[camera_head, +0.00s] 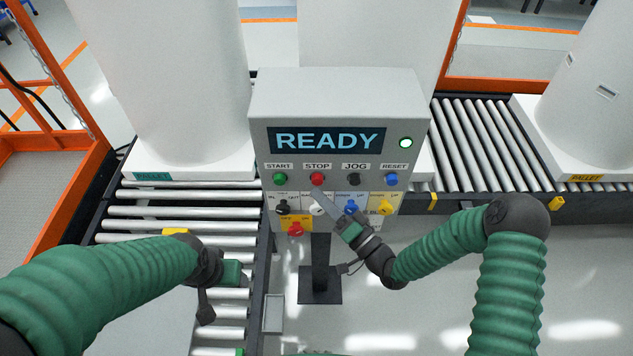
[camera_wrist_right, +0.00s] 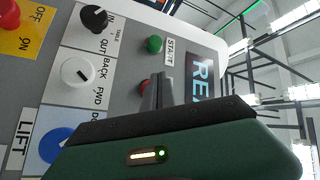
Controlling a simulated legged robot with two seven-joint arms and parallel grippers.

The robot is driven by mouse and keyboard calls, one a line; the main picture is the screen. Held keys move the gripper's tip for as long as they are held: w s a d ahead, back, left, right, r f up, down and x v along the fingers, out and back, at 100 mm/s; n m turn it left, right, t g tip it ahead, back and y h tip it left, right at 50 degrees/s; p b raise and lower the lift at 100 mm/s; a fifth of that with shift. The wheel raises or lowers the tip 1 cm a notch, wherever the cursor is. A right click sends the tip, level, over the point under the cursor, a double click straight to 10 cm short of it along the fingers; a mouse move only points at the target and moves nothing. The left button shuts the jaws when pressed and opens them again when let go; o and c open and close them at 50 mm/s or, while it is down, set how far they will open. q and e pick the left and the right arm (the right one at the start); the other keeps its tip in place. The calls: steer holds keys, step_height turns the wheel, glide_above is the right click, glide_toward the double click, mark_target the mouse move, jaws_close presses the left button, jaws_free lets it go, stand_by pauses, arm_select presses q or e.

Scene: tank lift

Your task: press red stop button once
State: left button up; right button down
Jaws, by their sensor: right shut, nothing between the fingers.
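The red stop button (camera_head: 317,178) sits under the STOP label on the grey control box (camera_head: 335,95), between the green start button (camera_head: 280,179) and the black jog button (camera_head: 354,179). My right gripper (camera_head: 323,194) is shut and empty, its tips just below the stop button in the head view. In the right wrist view the shut fingers (camera_wrist_right: 162,90) partly cover the red button (camera_wrist_right: 145,87). I cannot tell whether the tips touch it. My left gripper (camera_head: 207,300) hangs over the rollers at lower left; its fingers are not clear.
The box display reads READY, with a lit green lamp (camera_head: 406,143). Below the stop button are several knobs, including a blue one (camera_head: 351,207), and another red button (camera_head: 296,229). A roller conveyor (camera_head: 480,145) with large white tanks (camera_head: 165,80) lies behind.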

steer(key=shift+s, duration=0.1)
steer(key=s, duration=0.5)
steer(key=shift+s, duration=0.4)
stand_by(0.5)
